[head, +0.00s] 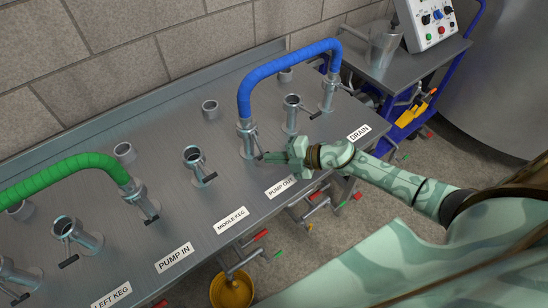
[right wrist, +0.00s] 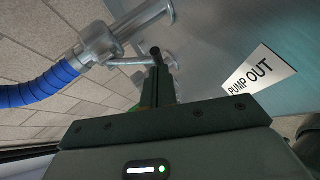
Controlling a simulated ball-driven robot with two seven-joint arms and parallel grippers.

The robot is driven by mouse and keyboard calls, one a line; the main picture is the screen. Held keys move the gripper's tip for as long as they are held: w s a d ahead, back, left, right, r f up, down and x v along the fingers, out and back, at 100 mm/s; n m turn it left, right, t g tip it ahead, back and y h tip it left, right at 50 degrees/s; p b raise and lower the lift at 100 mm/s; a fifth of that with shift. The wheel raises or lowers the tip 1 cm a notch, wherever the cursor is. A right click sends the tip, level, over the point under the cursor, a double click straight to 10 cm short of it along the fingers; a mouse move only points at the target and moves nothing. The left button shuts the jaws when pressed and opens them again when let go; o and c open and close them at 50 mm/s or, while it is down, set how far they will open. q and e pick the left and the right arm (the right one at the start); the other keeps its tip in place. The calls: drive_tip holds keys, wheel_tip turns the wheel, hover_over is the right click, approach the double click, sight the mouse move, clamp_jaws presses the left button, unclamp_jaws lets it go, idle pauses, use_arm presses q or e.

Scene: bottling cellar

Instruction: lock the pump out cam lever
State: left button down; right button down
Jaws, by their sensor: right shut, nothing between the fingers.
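The pump out port (head: 246,142) stands on the steel bench behind the PUMP OUT label (head: 281,186). One end of a blue hose (head: 262,73) is seated on it. Its cam lever (right wrist: 140,61) is a thin metal arm beside the coupling in the right wrist view, partly hidden by my fingers. My right gripper (head: 272,157) is shut and empty, close beside the port on its right, with the fingertips at the lever. I cannot tell whether they touch it. The fingers also show in the right wrist view (right wrist: 159,82). My left gripper is out of view.
Other ports with black-tipped levers line the bench, including one in the middle (head: 197,168). A green hose (head: 70,170) arches at the left. The blue hose's far end sits on a port (head: 328,92) at the back right. A yellow bucket (head: 232,291) stands below the front edge.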

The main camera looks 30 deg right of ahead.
drive_tip(key=shift+w+f, duration=0.1)
drive_tip(key=f+b, duration=0.2)
drive_tip(key=shift+w+a+t+b, duration=0.1)
drive_tip(key=shift+w+t+b, duration=0.15)
drive_tip(key=shift+t+b, duration=0.05)
drive_tip(key=shift+w+b, duration=0.15)
drive_tip(key=shift+b, duration=0.2)
drive_tip(key=shift+w+y, duration=0.2)
drive_tip(key=shift+y, duration=0.1)
drive_tip(key=shift+r, duration=0.1)
